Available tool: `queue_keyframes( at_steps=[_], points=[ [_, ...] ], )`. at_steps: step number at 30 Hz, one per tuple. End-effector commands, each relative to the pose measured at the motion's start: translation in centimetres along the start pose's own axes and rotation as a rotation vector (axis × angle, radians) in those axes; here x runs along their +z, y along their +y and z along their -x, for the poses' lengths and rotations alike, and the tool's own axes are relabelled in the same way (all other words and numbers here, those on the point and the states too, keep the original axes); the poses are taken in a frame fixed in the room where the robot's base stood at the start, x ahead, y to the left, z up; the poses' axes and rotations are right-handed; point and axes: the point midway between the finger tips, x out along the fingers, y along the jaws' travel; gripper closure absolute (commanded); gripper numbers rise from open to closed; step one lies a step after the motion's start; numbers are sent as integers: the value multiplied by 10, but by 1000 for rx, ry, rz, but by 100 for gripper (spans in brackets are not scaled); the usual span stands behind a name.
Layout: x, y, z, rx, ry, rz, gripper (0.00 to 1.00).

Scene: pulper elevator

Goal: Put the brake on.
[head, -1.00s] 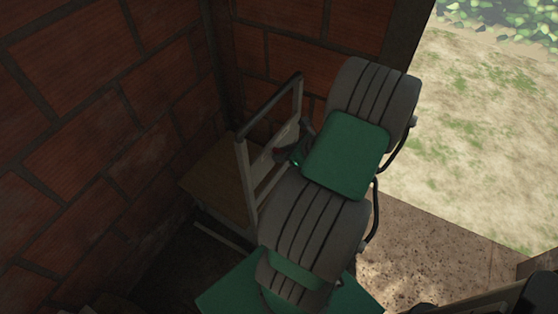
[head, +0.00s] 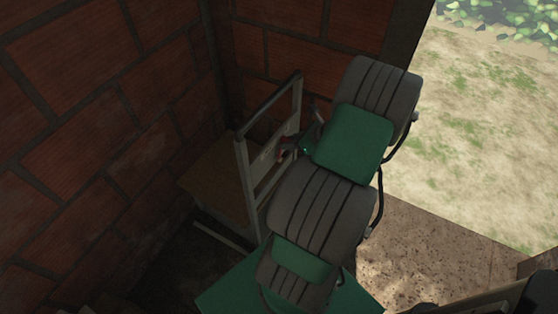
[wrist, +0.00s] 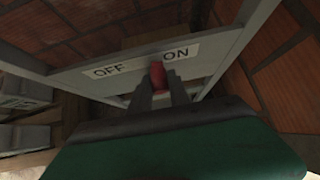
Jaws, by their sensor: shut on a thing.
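The brake lever's red handle (wrist: 158,76) shows in the wrist view, between the fingers of my gripper (wrist: 161,88). My gripper is shut on it. A pale label strip (wrist: 128,66) behind it reads OFF on the left and ON on the right. The handle stands between the two words, close to ON. In the head view, my gripper (head: 288,151) is at the rail of a grey metal frame (head: 246,185), and some red shows there. The lever's lower part is hidden.
Brick walls (head: 90,130) close in on the left and behind the frame. A brown box-like block (head: 215,175) stands behind the frame. At the right are a speckled floor slab (head: 430,250) and open sandy ground (head: 480,130).

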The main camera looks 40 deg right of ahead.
Motion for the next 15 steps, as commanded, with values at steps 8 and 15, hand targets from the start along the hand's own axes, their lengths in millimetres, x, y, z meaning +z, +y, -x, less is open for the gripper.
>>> queue_keyframes(
  at_steps=[8,15],
  points=[
    [-1,-5,-1,0,0,-1,84],
    [-5,-14,-6,-1,-1,0,84]
  ],
)
